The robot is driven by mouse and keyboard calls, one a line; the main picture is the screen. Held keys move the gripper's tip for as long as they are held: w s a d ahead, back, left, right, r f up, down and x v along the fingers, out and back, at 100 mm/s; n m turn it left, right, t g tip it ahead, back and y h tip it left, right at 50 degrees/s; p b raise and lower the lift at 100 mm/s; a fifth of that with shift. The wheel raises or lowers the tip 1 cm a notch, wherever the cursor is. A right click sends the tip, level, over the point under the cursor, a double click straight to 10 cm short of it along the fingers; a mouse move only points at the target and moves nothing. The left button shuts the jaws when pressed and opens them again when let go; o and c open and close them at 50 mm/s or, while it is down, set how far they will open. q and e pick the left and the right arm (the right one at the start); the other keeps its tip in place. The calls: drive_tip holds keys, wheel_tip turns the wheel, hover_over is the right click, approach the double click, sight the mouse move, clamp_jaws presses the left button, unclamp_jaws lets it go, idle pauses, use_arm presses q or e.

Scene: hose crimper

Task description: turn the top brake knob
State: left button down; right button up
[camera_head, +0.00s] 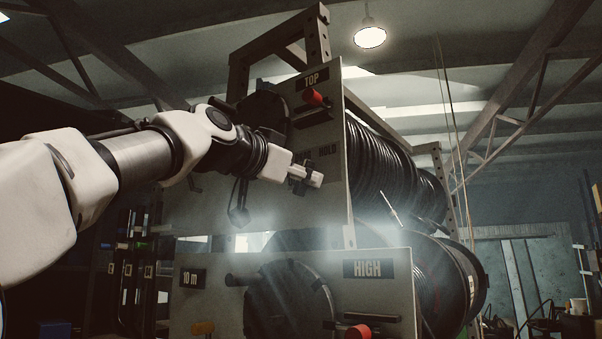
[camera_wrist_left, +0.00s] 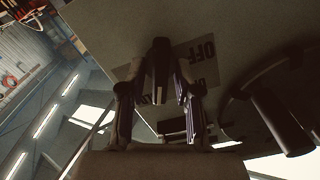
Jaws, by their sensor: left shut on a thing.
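The upper grey panel (camera_head: 335,190) carries a TOP label (camera_head: 315,80) and a HOLD label (camera_head: 327,149). My left gripper (camera_head: 306,176) is at this panel, just below the HOLD label. In the left wrist view my left gripper (camera_wrist_left: 160,75) has its two fingers on either side of a dark, narrow knob (camera_wrist_left: 161,58), shut on it. This appears to be the top brake knob. An OFF label (camera_wrist_left: 208,52) shows beside it. In the head view the gripper and wrist largely hide the knob. My right gripper is not in view.
A red handle (camera_head: 313,97) sticks out above the gripper, by the TOP label. Coiled black hose (camera_head: 378,170) is behind the panel. A lower panel (camera_head: 210,315) has a HIGH label (camera_head: 368,269) and a red knob (camera_head: 357,332).

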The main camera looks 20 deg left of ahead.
use_arm(q)
drive_tip(key=n, duration=0.2)
drive_tip(key=n+p, duration=0.1)
drive_tip(key=n, duration=0.2)
drive_tip(key=shift+a+r, duration=0.1)
drive_tip(key=shift+r, duration=0.1)
drive_tip(key=n, duration=0.5)
drive_tip(key=shift+a+n, duration=0.15)
drive_tip(key=shift+n, duration=0.15)
drive_tip(key=c, duration=1.1)
unclamp_jaws()
drive_tip(key=shift+c, duration=0.2)
drive_tip(key=shift+w+f, duration=0.2)
drive_tip(key=shift+w, duration=0.1)
drive_tip(key=shift+s, duration=0.15)
